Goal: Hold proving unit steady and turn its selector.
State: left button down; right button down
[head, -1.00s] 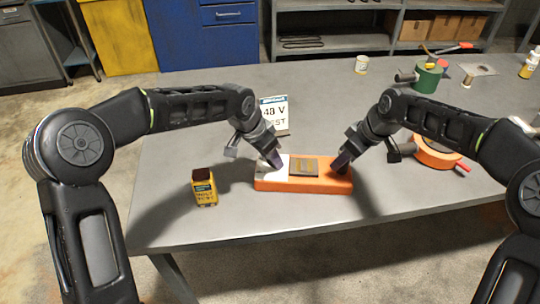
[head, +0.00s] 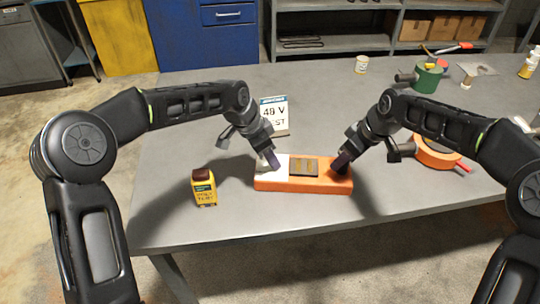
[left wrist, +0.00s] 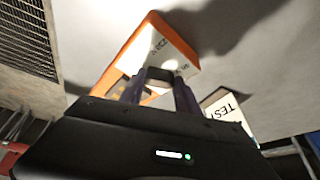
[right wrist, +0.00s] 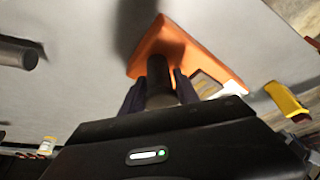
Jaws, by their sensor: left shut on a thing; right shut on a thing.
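The proving unit (head: 305,186) is an orange block lying flat on the bench, with a dark panel (head: 304,167) in its top and a white area at its left end. My left gripper (head: 274,166) points down at the white end and is shut on a part there; its fingers mostly hide that part. In the left wrist view the white printed face (left wrist: 172,54) lies just beyond the fingers. My right gripper (head: 340,164) is shut on a black upright cylinder (right wrist: 158,85) at the unit's right end. I cannot tell for sure which part is the selector.
A yellow tester (head: 204,190) stands left of the unit. A white sign reading 48 V TEST (head: 276,112) stands behind it. An orange round device (head: 436,153) and a green one (head: 430,76) are to the right. The bench front edge is close.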

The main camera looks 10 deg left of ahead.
pick_arm(q)
jog(key=shift+w+m, duration=0.1)
jog(key=shift+m, duration=0.7)
jog(key=c, duration=0.9)
grip_release()
jog(key=shift+o, duration=0.2)
jog(key=shift+r+h, duration=0.1)
jog(key=shift+h, duration=0.2)
jog(key=v, duration=1.1)
jog(key=shift+r, duration=0.4)
jog(key=shift+w+a, duration=0.1)
jog(key=shift+a, duration=0.05)
